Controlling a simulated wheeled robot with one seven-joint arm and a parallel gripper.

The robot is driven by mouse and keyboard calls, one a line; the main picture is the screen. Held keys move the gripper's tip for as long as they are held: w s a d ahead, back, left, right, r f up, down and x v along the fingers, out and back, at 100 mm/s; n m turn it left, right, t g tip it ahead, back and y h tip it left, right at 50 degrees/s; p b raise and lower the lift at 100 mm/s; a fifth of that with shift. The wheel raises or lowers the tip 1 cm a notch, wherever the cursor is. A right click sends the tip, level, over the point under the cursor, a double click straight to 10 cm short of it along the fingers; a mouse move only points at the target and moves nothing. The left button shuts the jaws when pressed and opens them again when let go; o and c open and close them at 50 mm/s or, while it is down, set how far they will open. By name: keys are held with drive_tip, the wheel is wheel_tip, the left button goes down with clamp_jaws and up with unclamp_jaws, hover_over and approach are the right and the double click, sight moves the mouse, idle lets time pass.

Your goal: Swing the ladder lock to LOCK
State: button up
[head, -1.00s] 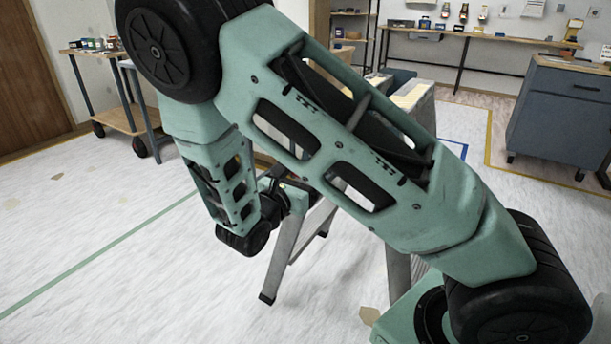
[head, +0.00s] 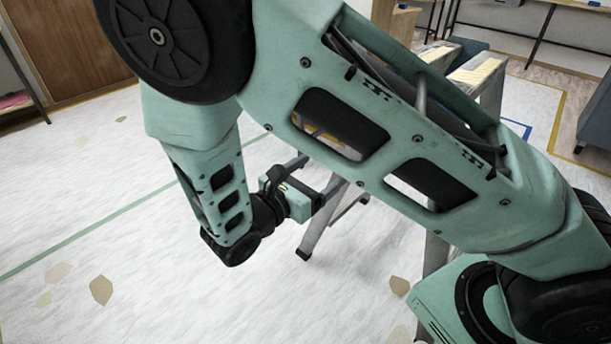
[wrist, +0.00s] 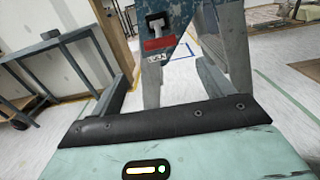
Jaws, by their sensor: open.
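The ladder (head: 322,222) stands on the floor behind my arm in the head view. Its blue-painted leg (wrist: 178,12) rises ahead of my gripper in the wrist view. On that leg is the ladder lock (wrist: 155,22), a small dark lever on a light plate, with a red label (wrist: 159,43) and a white label below it. The label wording is too small to read. My gripper (wrist: 163,70) is open and empty, its two fingers apart and pointing toward the ladder, below the lock in the picture. In the head view my gripper (head: 322,172) is beside the ladder; the lock is hidden there.
A dark workbench frame (wrist: 70,55) stands at the left in the wrist view. A blue-grey cabinet (head: 597,125) is at the right edge of the head view. The white floor (head: 100,190) left of the ladder is largely open, with a green line and brown patches.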

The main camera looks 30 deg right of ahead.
drive_tip(key=v, duration=0.3)
drive_tip(key=shift+s+a, duration=0.1)
drive_tip(key=shift+a, duration=0.1)
idle(0.3)
drive_tip(key=s+r+m+g+y, duration=0.2)
drive_tip(key=s+m+g+y, duration=0.55)
drive_tip(key=s, duration=0.35)
drive_tip(key=s+a+r+m+t+y, duration=0.1)
drive_tip(key=s+a+r+m+y, duration=0.5)
drive_tip(key=y, duration=0.4)
wheel_tip(320, 180, up, 24)
drive_tip(key=s+a+p, duration=0.1)
drive_tip(key=p, duration=2.4)
drive_tip(key=shift+a+m, duration=0.35)
drive_tip(key=shift+m, duration=0.1)
